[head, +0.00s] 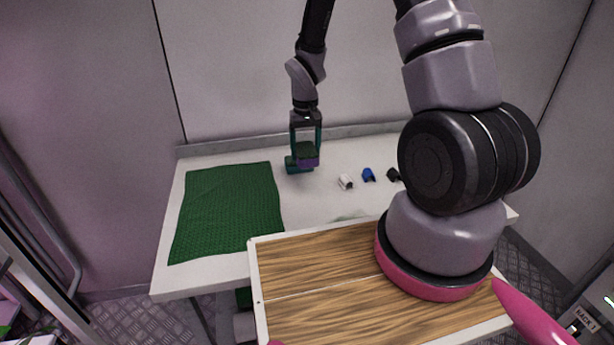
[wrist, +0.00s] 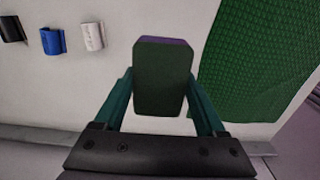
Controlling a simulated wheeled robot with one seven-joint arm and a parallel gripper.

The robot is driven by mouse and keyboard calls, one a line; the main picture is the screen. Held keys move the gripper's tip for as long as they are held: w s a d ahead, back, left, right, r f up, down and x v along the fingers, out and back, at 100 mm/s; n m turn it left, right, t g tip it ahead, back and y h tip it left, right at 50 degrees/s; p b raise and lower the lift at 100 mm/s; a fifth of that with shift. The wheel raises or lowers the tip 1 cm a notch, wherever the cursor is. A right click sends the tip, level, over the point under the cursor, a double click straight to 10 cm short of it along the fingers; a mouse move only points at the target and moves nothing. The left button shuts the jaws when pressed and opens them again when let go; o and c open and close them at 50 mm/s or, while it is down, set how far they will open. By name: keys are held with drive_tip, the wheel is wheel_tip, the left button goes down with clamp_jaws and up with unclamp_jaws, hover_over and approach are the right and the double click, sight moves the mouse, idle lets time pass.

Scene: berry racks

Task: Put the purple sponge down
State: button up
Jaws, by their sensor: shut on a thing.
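The purple sponge (head: 308,161) has a dark green top face and is between the teal fingers of my gripper (head: 306,149). My gripper is shut on it, over the back part of the white table (head: 325,205). In the wrist view the sponge (wrist: 162,82) shows its dark green face, with a thin purple edge at the far end. The fingers of my gripper (wrist: 161,92) are on its two sides. I cannot tell whether the sponge touches the table or hangs just above it. A teal shape (head: 291,165) shows beside and below the sponge, partly hidden.
A green textured mat (head: 228,210) covers the table's left part. A white item (head: 345,182), a blue item (head: 368,175) and a black item (head: 393,174) lie to the right of the sponge. The table between the sponge and the white item is clear. A wall stands behind.

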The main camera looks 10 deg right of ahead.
hover_over(305, 187)
wheel_tip(305, 187, down, 6)
drive_tip(key=shift+w+d+r, duration=0.15)
drive_tip(key=shift+f, duration=1.95)
drive_tip(key=shift+f, duration=0.15)
drive_tip(key=o, duration=1.3)
drive_tip(key=shift+c, duration=0.2)
